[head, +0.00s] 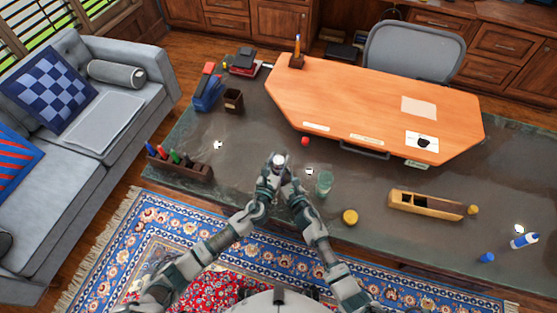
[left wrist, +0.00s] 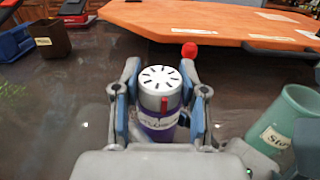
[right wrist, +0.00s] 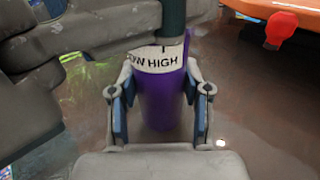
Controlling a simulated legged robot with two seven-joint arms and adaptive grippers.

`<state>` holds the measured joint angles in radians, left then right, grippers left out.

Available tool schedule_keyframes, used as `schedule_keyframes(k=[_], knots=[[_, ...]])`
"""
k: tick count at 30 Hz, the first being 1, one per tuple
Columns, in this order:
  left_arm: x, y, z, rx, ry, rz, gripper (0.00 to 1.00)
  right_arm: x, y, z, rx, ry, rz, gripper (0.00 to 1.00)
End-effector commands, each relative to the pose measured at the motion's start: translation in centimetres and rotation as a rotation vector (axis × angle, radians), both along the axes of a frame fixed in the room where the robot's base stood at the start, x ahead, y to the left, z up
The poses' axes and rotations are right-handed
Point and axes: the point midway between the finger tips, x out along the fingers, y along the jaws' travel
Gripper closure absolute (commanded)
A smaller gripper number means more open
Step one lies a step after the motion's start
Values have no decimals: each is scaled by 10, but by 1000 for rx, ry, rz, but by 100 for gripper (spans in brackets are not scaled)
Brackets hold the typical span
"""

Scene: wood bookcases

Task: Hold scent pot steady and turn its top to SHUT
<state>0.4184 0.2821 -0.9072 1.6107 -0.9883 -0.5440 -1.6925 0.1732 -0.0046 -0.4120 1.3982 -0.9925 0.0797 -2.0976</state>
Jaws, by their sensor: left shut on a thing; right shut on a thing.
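The scent pot stands upright on the dark desk top, its white slotted top (head: 278,159) showing between my grippers. In the left wrist view the top (left wrist: 160,77) has a red mark on its front side, with the purple body (left wrist: 158,134) below. My left gripper (left wrist: 160,98) has a finger on each side of the pot near its top. My right gripper (right wrist: 158,100) is shut on the purple body (right wrist: 160,92) lower down. No SHUT lettering is readable.
A green labelled cup (head: 323,184) stands close on the right, with a yellow round piece (head: 350,217) beyond it. A red knob (head: 305,141) lies behind. A wooden box (head: 425,205) is farther right, and a pen rack (head: 180,163) stands left.

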Motion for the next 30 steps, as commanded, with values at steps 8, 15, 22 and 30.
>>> schedule_keyframes(k=[8, 15, 22, 30], knots=[[2, 3, 0, 2, -1, 0, 93, 0, -1, -1, 0, 3, -2, 95], [2, 3, 0, 3, -1, -14, 93, 0, -1, -1, 0, 3, -2, 95], [3, 4, 0, 5, -3, -63, 93, 0, -1, -1, 0, 2, -2, 95], [4, 5, 1, 3, -4, -245, 93, 0, -1, -1, 0, 2, -1, 95]])
